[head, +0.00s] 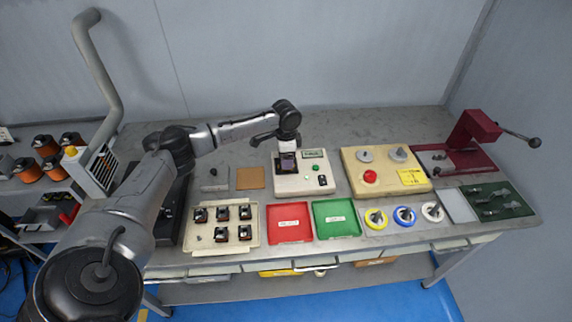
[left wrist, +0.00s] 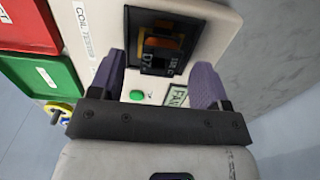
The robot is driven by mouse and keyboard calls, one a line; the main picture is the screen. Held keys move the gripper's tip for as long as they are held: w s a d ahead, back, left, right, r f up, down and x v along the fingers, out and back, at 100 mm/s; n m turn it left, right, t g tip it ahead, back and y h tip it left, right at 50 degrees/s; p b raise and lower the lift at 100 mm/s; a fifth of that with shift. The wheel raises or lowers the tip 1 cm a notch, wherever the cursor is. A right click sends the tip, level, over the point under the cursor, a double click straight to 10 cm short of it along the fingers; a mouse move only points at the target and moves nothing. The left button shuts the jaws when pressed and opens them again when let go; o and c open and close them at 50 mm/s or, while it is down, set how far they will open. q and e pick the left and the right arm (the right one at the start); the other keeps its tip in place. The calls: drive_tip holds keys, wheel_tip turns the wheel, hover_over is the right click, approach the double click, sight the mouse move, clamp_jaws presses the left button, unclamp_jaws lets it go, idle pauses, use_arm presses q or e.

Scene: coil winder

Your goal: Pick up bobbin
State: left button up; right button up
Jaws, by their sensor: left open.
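A black bobbin with an orange-brown winding and a printed label (left wrist: 160,48) sits in the dark socket of the white coil tester (head: 310,184). My left gripper (head: 286,147) is over the tester. In the left wrist view its two purple fingers (left wrist: 160,68) are open, one toward each side of the bobbin. I cannot tell whether they touch it. In the head view the gripper largely hides the socket. Several similar black bobbins stand in two rows on a cream tray (head: 259,228). My right gripper is in neither view.
A red tray (head: 290,222) and a green tray (head: 336,218) lie in front of the tester. A beige box with a red button (head: 370,177) stands right of it. Wire spools (head: 404,216) and a dark red press (head: 470,140) are farther right. A brown pad (head: 250,178) lies left.

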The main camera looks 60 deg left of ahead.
use_arm(q)
wheel_tip(320, 180, down, 2)
drive_tip(key=shift+f, duration=0.1)
drive_tip(key=shift+c, duration=0.3)
drive_tip(key=c, duration=1)
wheel_tip(320, 180, up, 5)
drive_tip(key=shift+p, duration=0.75)
drive_tip(key=shift+c, duration=0.2)
drive_tip(key=w+d+r+p, duration=0.1)
drive_tip(key=d+r, duration=0.2)
drive_tip(key=d, duration=0.2)
drive_tip(key=w+d+r+p, duration=0.1)
drive_tip(key=w+d+r, duration=0.1)
drive_tip(key=d, duration=0.4)
drive_tip(key=shift+w+r, duration=0.3)
drive_tip(key=shift+r, duration=0.3)
